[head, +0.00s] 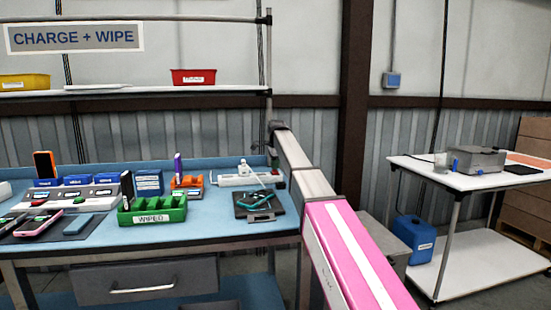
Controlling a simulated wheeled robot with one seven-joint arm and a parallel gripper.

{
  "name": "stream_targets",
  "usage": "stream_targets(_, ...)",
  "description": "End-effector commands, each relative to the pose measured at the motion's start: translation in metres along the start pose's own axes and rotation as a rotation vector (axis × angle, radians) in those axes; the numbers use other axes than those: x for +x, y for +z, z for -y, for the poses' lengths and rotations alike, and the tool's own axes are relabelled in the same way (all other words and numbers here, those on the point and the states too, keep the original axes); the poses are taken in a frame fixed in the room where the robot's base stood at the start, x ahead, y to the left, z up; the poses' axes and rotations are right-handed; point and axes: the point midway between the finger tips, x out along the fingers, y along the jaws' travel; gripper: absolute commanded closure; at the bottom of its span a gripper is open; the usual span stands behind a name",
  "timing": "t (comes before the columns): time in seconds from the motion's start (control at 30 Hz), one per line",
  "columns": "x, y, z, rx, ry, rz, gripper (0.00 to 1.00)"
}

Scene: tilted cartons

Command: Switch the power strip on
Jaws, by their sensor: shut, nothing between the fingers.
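The power strip (243,181) is a long white bar lying near the back right of the blue workbench (215,222). A white plug or adapter (244,166) stands on it, and a pale cable runs from there toward its right end. The strip's right end is close to my arm, and its switch is too small to make out. I cannot tell if it is on or off. My arm reaches in from the lower right, with a pink link and a grey link ending in a dark joint above the bench's back right corner. My gripper cannot be made out; it seems hidden behind my arm.
In front of the strip are a dark pad (259,204) with a teal cable, an orange rack (187,186) and a green WIPED tray (152,215). Phones and chargers fill the left. A shelf (150,93) hangs above. A white table (470,178) stands right.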

Motion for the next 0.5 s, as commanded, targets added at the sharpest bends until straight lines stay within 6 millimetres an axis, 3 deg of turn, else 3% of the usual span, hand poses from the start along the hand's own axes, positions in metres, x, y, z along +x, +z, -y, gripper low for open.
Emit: stream_targets(0.5,0.0088,0.0,0.0004,0.0,0.0,0.0,1.0)
